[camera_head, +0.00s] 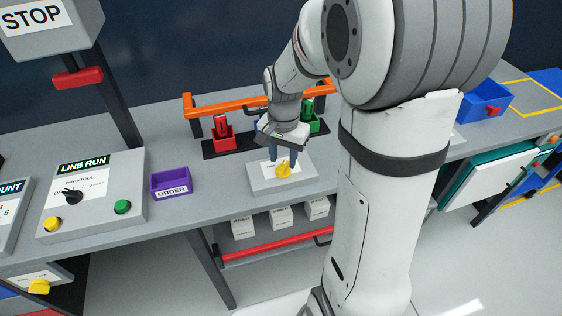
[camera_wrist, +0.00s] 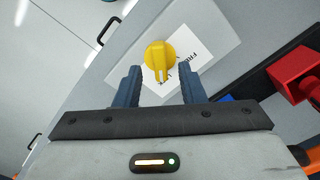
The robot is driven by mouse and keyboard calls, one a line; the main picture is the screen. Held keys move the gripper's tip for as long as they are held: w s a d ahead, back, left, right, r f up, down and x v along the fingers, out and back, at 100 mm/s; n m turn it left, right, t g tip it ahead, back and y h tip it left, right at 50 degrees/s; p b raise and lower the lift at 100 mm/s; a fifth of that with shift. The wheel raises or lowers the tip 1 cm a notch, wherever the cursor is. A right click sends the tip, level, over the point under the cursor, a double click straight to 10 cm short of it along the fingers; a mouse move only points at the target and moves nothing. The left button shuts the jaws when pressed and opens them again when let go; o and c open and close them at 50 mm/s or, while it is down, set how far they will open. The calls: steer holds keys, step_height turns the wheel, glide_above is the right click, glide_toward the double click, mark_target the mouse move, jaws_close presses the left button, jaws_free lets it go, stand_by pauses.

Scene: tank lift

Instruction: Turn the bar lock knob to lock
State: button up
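The yellow knob (camera_head: 283,170) sits on top of a small grey box (camera_head: 262,184) with a white label, on the grey bench. In the wrist view the yellow knob (camera_wrist: 160,57) lies just beyond my fingertips, with its pointer line toward my gripper. Part of the label (camera_wrist: 185,62) lettering shows beside it; the rest is hidden. My gripper (camera_head: 284,160) points down over the box. In the wrist view my gripper (camera_wrist: 158,72) has its two blue-grey fingers apart, with the knob centred between and ahead of them. Nothing is held.
An orange bar (camera_head: 235,103) and red (camera_head: 222,131) and green (camera_head: 313,122) items stand behind the box. A purple ORDER bin (camera_head: 172,183) and the LINE RUN panel (camera_head: 92,195) are to the left. Bench top between bin and box is clear.

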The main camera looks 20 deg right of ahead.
mark_target(283, 166)
step_height(283, 166, up, 5)
steer(key=shift+r, duration=0.15)
stand_by(0.4)
steer(key=shift+s+r, duration=0.1)
steer(key=shift+s, duration=0.05)
steer(key=s+a+r+n+t, duration=0.1)
steer(key=s+r+n+t, duration=0.2)
steer(key=s+n, duration=0.5)
steer(key=s, duration=0.6)
steer(key=shift+s+r, duration=0.15)
steer(key=shift+a, duration=0.1)
